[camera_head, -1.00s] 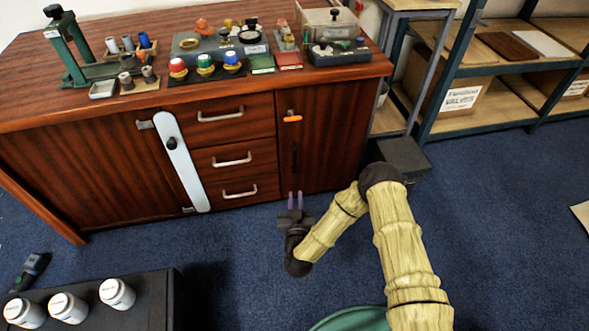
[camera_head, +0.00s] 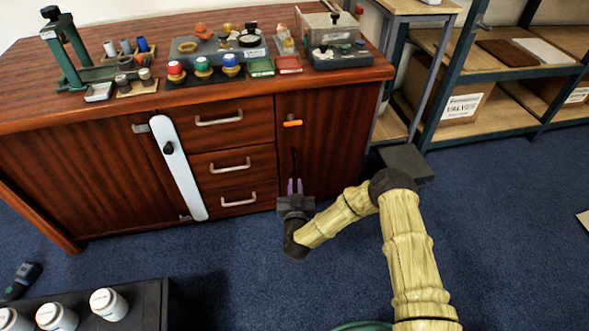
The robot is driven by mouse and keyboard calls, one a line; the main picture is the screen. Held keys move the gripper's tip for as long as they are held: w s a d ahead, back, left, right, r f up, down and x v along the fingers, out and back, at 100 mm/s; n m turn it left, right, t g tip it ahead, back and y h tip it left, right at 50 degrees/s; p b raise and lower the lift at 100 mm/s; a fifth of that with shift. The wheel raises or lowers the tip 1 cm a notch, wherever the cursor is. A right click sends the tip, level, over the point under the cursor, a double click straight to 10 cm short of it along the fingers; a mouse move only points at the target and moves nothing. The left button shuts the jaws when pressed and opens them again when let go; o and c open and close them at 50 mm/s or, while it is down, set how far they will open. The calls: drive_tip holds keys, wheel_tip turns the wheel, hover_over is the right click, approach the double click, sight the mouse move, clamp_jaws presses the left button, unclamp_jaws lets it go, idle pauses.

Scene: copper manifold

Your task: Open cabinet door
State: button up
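The wooden cabinet (camera_head: 60,165) has a right door (camera_head: 335,140), which is shut. A thin dark vertical handle (camera_head: 294,160) shows on that door near its left edge, and an orange piece (camera_head: 292,123) sits above it. My gripper (camera_head: 295,186) points at the lower left part of this door, with its two purple fingers apart and just below the handle. I see nothing held between the fingers. Whether they touch the door or handle cannot be told. The left door (camera_head: 95,185) is also shut, with a white bar (camera_head: 178,165) along its right side.
Three drawers with metal handles (camera_head: 232,165) stand between the doors. Tools and small parts crowd the cabinet top (camera_head: 130,120). A black box with white jars (camera_head: 108,304) stands at the lower left. Shelves (camera_head: 480,125) stand at the right. Blue carpet (camera_head: 500,230) is clear at the right.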

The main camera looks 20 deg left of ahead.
sight(295, 167)
drive_tip(key=b+x, duration=0.3)
drive_tip(key=x, duration=0.5)
drive_tip(key=shift+w+a+f+b, duration=0.1)
drive_tip(key=shift+w+f+b, duration=0.05)
drive_tip(key=shift+w+b, duration=0.15)
drive_tip(key=shift+w+a, duration=0.15)
drive_tip(key=shift+w, duration=0.15)
drive_tip(key=shift+c, duration=0.4)
clamp_jaws()
